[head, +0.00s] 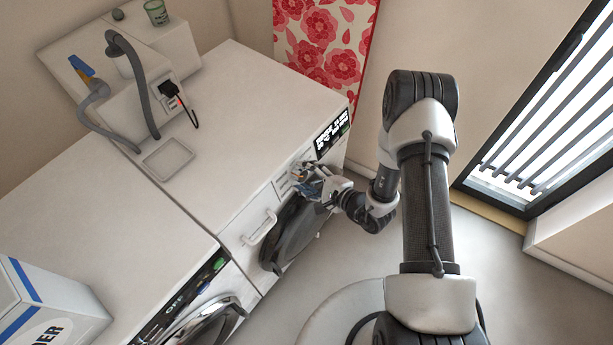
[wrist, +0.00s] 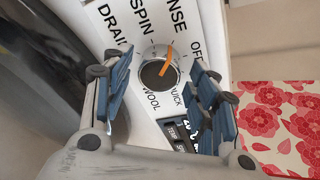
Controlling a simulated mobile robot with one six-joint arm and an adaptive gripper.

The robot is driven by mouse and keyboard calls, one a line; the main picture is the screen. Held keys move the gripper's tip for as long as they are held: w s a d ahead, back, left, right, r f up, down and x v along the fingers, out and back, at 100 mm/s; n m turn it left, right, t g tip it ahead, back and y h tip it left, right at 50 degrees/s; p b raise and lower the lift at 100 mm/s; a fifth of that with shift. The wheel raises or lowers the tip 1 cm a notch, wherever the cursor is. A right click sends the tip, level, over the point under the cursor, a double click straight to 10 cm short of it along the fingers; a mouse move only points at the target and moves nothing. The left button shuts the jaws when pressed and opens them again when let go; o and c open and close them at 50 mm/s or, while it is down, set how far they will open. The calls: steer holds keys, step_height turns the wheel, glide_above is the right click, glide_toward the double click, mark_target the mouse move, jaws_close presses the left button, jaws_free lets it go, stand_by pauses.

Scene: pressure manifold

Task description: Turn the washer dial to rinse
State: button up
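The washer dial (wrist: 152,76) is a dark round knob with a light rim and an orange pointer, on a white panel in the wrist view. The pointer points up and slightly right, toward a partly cut-off label ending in "NSE". Around the dial I read DRAIN, SPIN, OFF, QUICK and WOOL. My gripper (wrist: 161,71) is open, with one blue-padded finger on each side of the dial and gaps between. In the head view my gripper (head: 309,186) is at the front panel of the washer (head: 262,105); the dial cannot be made out clearly there.
A dark round door (head: 298,240) is below the panel, and a drawer handle (head: 262,228) is to the left. A lit display (head: 332,132) is to the right. A second machine (head: 110,235) and a powder box (head: 45,310) stand at the left. Grey floor is clear in front.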

stand_by(0.3)
steer(key=v, duration=1.2)
steer(key=s+a+r+n+g+y, duration=0.2)
steer(key=s+a+r+n+g, duration=0.15)
steer(key=r, duration=0.45)
steer(key=s+a+r+n+g+y, duration=0.2)
steer(key=a+r+n+g, duration=0.15)
steer(key=r, duration=0.55)
steer(key=s+r+n+g+h, duration=0.4)
steer(key=s+r+n+h, duration=0.15)
steer(key=s, duration=0.25)
steer(key=s+d+r+n+t+h, duration=0.2)
steer(key=s+d+r+t+h, duration=0.2)
steer(key=d, duration=0.9)
step_height(320, 180, up, 5)
steer(key=t+h, duration=0.2)
steer(key=h, duration=0.2)
steer(key=shift+s+r, duration=0.2)
